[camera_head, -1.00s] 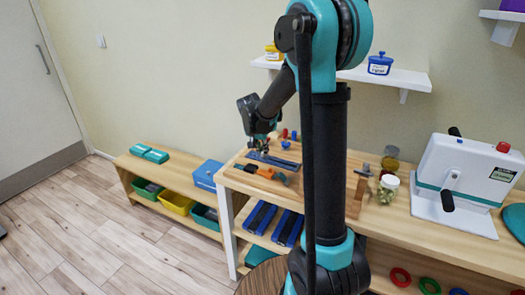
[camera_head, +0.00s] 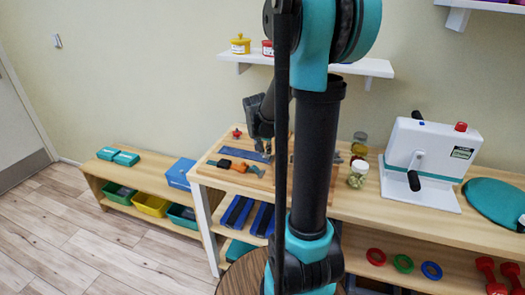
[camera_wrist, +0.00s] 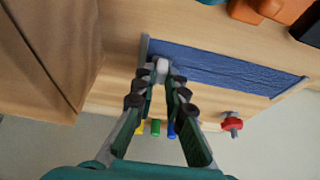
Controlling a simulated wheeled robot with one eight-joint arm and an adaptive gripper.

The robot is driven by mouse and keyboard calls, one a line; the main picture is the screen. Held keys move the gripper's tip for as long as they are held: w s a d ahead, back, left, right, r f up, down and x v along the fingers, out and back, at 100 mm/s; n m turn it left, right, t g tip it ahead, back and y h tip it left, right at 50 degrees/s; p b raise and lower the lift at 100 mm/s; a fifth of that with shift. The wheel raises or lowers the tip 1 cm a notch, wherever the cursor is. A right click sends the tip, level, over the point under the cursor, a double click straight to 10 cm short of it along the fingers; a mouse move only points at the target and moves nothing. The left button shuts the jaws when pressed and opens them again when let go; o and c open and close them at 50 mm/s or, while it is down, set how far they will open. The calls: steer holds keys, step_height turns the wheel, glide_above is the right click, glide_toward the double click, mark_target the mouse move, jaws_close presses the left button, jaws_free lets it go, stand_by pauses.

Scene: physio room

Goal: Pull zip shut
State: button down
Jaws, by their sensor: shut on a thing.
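The zip panel is a blue fabric strip (camera_wrist: 235,72) on a wooden board; in the head view the strip (camera_head: 240,154) lies near the back of the board. A pale grey zip pull (camera_wrist: 162,69) sits at the strip's left end in the wrist view, which is its right end in the head view. My gripper (camera_wrist: 159,82) is shut on the pull, its fingertips at both sides of it. In the head view my gripper (camera_head: 266,154) is small and partly behind my arm. The zip's teeth are too small to make out.
An orange and black buckle (camera_head: 236,166) lies in front of the strip. A red knob (camera_wrist: 232,124) and coloured pegs (camera_wrist: 155,127) stand beyond it. Jars (camera_head: 357,174) and a white crank machine (camera_head: 430,160) stand right on the bench. My arm hides part of the board.

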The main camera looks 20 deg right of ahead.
steer(key=c, duration=1.6)
jaws_free()
steer(key=shift+s+d, duration=0.15)
steer(key=shift+d, duration=0.1)
steer(key=shift+o, duration=0.2)
steer(key=shift+a+r, duration=0.1)
steer(key=v, duration=1.1)
steer(key=shift+r, duration=0.4)
steer(key=shift+a, duration=0.1)
